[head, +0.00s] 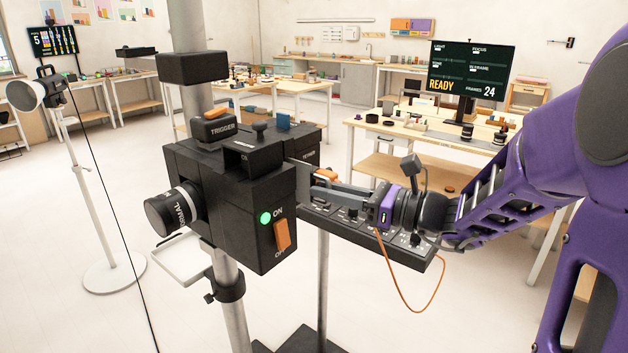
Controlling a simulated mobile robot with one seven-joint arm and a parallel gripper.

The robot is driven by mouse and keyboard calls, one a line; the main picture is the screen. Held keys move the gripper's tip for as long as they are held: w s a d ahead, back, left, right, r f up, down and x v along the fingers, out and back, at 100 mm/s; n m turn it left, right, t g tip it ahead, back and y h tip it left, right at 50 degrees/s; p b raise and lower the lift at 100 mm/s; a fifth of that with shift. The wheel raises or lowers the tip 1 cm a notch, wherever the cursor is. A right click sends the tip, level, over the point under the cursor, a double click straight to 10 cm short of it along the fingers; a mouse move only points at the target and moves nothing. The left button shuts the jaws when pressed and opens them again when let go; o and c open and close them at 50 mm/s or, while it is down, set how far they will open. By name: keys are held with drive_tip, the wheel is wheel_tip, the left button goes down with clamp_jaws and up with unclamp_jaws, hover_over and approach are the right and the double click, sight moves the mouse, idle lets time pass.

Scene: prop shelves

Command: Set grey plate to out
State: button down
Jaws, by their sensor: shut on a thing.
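A black camera unit (235,195) is mounted on a grey vertical pole. A dark grey plate-like part (300,146) shows at its right rear side; I cannot tell for sure that it is the grey plate, or whether it is in or out. My gripper (314,184) reaches in from the right, its grey fingers level and pointing left at the unit's right side. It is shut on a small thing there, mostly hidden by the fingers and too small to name. An orange piece (326,174) shows at the fingers.
A black control panel (385,235) on a stand lies just below my gripper. The unit has a lens (172,210), an orange switch (282,234) beside a lit green lamp, and a trigger block (213,127). A lamp stand (90,180) is at left. Tables stand behind.

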drive_tip(key=s+d+p, duration=0.1)
drive_tip(key=s+d, duration=0.3)
drive_tip(key=d, duration=0.1)
drive_tip(key=shift+s+p, duration=0.3)
drive_tip(key=shift+s, duration=0.05)
drive_tip(key=c, duration=0.9)
unclamp_jaws()
drive_tip(key=shift+d, duration=0.1)
drive_tip(key=v, duration=1.7)
drive_tip(key=shift+d, duration=0.25)
drive_tip(key=shift+w, duration=0.1)
